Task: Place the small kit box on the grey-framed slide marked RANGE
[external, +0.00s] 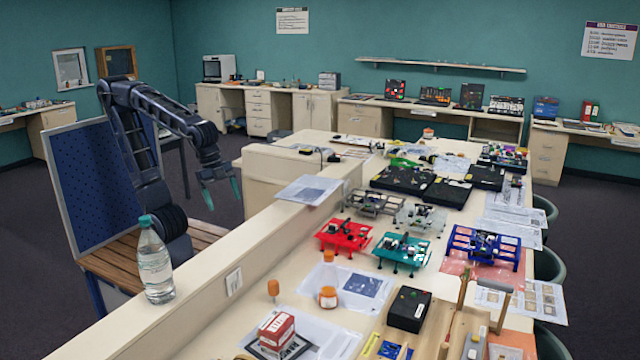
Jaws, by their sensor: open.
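My gripper (222,193) hangs open and empty at the left, fingers pointing down, beyond the low ledge and well away from the table's objects. A small red-and-white box (277,330), which may be the kit box, sits at the front of the table on a dark flat item. Two grey-framed pieces stand mid-table: a darker one (375,203) and a lighter one (420,216). Their markings are too small to read, so I cannot tell which is RANGE. Red (343,236), teal (402,252) and blue (487,246) framed pieces stand nearby.
A water bottle (155,262) stands on the ledge (225,262) between my arm and the table. Orange-topped jars (328,297), a black box (409,309), black cases (404,180) and papers crowd the table. Chairs (548,265) line its right side.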

